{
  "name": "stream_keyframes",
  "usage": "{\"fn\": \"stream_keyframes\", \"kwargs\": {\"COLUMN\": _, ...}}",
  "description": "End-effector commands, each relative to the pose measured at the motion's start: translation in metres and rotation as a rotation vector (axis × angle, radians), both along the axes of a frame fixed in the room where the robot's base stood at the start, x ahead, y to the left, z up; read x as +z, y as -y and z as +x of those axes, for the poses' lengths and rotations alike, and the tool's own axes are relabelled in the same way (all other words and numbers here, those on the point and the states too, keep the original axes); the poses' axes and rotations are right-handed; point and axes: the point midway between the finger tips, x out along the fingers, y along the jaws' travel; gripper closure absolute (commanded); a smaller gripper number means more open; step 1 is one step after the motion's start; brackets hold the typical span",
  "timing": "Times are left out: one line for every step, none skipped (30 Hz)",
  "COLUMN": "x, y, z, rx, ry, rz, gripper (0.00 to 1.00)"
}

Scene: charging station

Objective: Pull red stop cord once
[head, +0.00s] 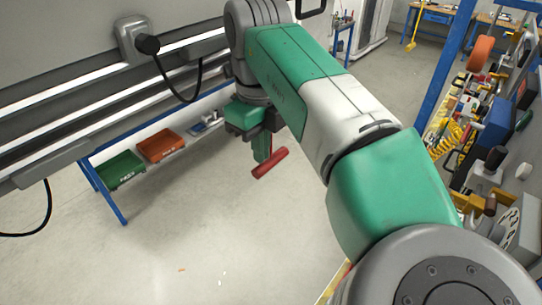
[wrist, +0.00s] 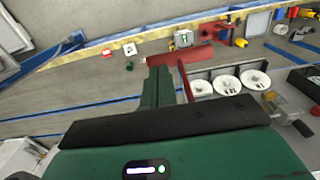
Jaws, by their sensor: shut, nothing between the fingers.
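My gripper (head: 262,158) hangs from the far end of my arm, pointing down, with its green fingers closed. In the wrist view the green fingers (wrist: 158,72) reach forward, shut. A red bar (head: 271,164), likely the stop cord's handle, shows at the fingertips in the head view. In the wrist view the red bar (wrist: 182,55) lies across just beyond the fingertips, with a narrow red piece running back along the right side of the fingers. The bar is not between the fingers; whether it touches them I cannot tell. No cord is clearly visible.
A blue-framed rack with a green bin (head: 121,170) and an orange bin (head: 161,146) stands at the left, beyond the rail. A crowded tool bench (head: 470,140) runs along the right. White discs (wrist: 243,84) show right of the fingers in the wrist view. Grey floor below is mostly clear.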

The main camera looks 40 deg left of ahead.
Motion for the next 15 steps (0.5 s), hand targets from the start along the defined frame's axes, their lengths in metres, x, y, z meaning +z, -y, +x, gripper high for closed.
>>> {"fn": "stream_keyframes", "kwargs": {"x": -0.002, "y": 0.0, "z": 0.0, "rx": 0.0, "ry": 0.0, "rz": 0.0, "gripper": 1.0}}
{"fn": "stream_keyframes", "kwargs": {"x": -0.003, "y": 0.0, "z": 0.0, "rx": 0.0, "ry": 0.0, "rz": 0.0, "gripper": 1.0}}
{"fn": "stream_keyframes", "kwargs": {"x": -0.005, "y": 0.0, "z": 0.0, "rx": 0.0, "ry": -0.001, "rz": -0.001, "gripper": 1.0}}
{"fn": "stream_keyframes", "kwargs": {"x": -0.006, "y": 0.0, "z": 0.0, "rx": 0.0, "ry": -0.001, "rz": -0.001, "gripper": 1.0}}
{"fn": "stream_keyframes", "kwargs": {"x": -0.008, "y": 0.0, "z": 0.0, "rx": 0.0, "ry": -0.001, "rz": -0.001, "gripper": 1.0}}
{"fn": "stream_keyframes", "kwargs": {"x": -0.009, "y": 0.0, "z": 0.0, "rx": 0.0, "ry": -0.001, "rz": -0.001, "gripper": 1.0}}
{"fn": "stream_keyframes", "kwargs": {"x": -0.01, "y": 0.0, "z": 0.0, "rx": 0.0, "ry": -0.001, "rz": -0.001, "gripper": 1.0}}
{"fn": "stream_keyframes", "kwargs": {"x": -0.012, "y": 0.0, "z": 0.0, "rx": 0.0, "ry": -0.001, "rz": -0.001, "gripper": 1.0}}
{"fn": "stream_keyframes", "kwargs": {"x": -0.013, "y": 0.0, "z": 0.0, "rx": -0.001, "ry": -0.001, "rz": -0.001, "gripper": 1.0}}
{"fn": "stream_keyframes", "kwargs": {"x": -0.014, "y": 0.0, "z": 0.0, "rx": 0.0, "ry": -0.001, "rz": -0.001, "gripper": 1.0}}
{"fn": "stream_keyframes", "kwargs": {"x": -0.016, "y": 0.0, "z": 0.0, "rx": 0.0, "ry": -0.001, "rz": -0.001, "gripper": 1.0}}
{"fn": "stream_keyframes", "kwargs": {"x": -0.017, "y": 0.0, "z": 0.0, "rx": 0.0, "ry": -0.001, "rz": -0.001, "gripper": 1.0}}
{"fn": "stream_keyframes", "kwargs": {"x": -0.018, "y": 0.0, "z": 0.0, "rx": 0.0, "ry": -0.001, "rz": -0.001, "gripper": 1.0}}
{"fn": "stream_keyframes", "kwargs": {"x": -0.02, "y": 0.0, "z": 0.0, "rx": 0.0, "ry": -0.001, "rz": -0.001, "gripper": 1.0}}
{"fn": "stream_keyframes", "kwargs": {"x": -0.021, "y": 0.0, "z": 0.0, "rx": 0.0, "ry": -0.001, "rz": -0.001, "gripper": 1.0}}
